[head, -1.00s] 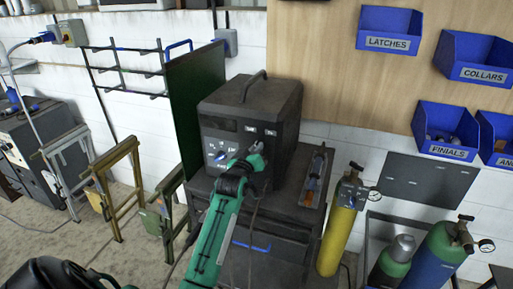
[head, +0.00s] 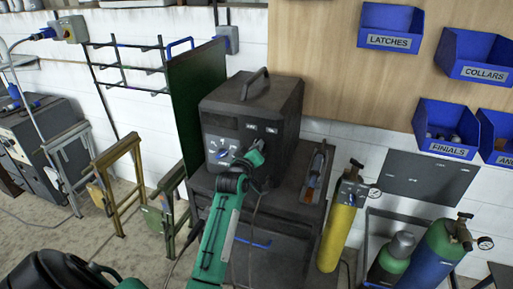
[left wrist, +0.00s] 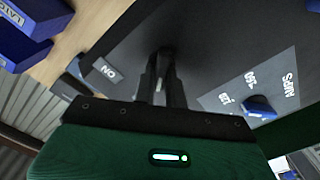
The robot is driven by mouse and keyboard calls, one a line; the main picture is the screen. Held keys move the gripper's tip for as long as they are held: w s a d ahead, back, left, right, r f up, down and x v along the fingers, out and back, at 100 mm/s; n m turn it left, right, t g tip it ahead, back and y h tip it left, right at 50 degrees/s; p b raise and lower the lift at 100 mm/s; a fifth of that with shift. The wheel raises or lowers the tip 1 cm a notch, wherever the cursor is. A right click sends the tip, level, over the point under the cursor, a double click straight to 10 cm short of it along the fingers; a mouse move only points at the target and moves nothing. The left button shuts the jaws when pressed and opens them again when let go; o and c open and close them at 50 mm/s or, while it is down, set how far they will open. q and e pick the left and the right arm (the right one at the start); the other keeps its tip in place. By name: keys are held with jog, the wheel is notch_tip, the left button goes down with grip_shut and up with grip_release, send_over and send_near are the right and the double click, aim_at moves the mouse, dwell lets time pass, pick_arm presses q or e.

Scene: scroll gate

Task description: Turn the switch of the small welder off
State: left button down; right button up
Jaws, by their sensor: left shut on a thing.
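The small welder (head: 268,100) is a dark box with a top handle, standing on a dark cabinet. Its front panel has a blue dial (head: 221,154) at the left, which also shows in the left wrist view (left wrist: 258,107) beside the AMPS scale. My left gripper (head: 255,158) is at the right part of the panel. In the left wrist view its jaws (left wrist: 162,65) are closed at the panel, right of an ON label (left wrist: 108,70). They are shut on the switch, which the fingers mostly hide. My right gripper is not in view.
A yellow gas cylinder (head: 339,225) stands right of the cabinet (head: 268,262), with green and blue cylinders farther right. A dark green panel (head: 198,110) stands close at the welder's left. Blue bins (head: 445,131) hang on the wall.

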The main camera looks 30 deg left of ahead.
pick_arm(q)
jog(key=c, duration=1.5)
grip_release()
jog(key=shift+o, duration=0.2)
jog(key=b+v, duration=0.4)
jog(key=v, duration=0.9)
jog(key=shift+s+d, duration=0.15)
jog(key=shift+s, duration=0.2)
